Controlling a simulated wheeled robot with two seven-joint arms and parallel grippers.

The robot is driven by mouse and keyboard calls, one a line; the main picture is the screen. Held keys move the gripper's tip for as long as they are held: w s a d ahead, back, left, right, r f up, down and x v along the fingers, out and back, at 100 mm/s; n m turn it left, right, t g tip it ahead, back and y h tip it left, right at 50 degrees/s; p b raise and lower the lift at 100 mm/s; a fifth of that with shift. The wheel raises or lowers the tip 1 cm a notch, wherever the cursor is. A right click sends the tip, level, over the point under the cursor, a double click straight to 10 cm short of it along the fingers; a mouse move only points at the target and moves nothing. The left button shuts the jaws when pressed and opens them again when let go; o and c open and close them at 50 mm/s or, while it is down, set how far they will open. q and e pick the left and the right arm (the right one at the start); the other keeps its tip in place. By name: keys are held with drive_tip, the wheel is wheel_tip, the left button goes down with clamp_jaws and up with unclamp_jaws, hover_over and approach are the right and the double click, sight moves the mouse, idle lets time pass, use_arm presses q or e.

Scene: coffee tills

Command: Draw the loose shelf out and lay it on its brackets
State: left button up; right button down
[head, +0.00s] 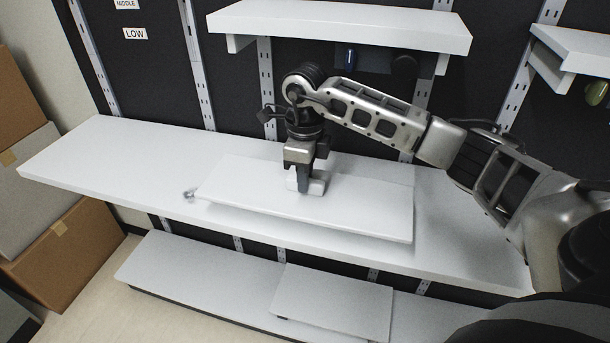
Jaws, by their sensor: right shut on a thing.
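The loose shelf (365,206) is a white board lying flat over the long white shelf (85,162), its front edge toward me. My right gripper (308,190) comes down from above on the middle of the board and is shut on a small white grip part there, partly hidden by the jaws. A shadow runs under the board's front edge; I cannot tell whether it touches the long shelf. Brackets (441,65) show under the upper shelf. No free bracket pair is clear to me. My left gripper is out of view.
The upper white shelf (340,22) hangs behind my right arm. A small metallic item (188,194) lies left of the board. Another white board (335,300) lies on the low shelf (195,272). Cardboard boxes (65,252) stand at left. The long shelf's left end is clear.

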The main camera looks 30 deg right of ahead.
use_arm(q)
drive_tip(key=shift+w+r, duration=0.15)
use_arm(e)
drive_tip(key=shift+a+r, duration=0.1)
drive_tip(key=shift+s+a+p, duration=0.7)
drive_tip(key=shift+s+a, duration=0.85)
drive_tip(key=shift+a, duration=0.2)
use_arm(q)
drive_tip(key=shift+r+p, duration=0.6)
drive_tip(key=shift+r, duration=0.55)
use_arm(e)
drive_tip(key=s+a, duration=0.4)
drive_tip(key=a, duration=0.1)
drive_tip(key=shift+s+a, duration=0.25)
drive_tip(key=shift+s, duration=0.05)
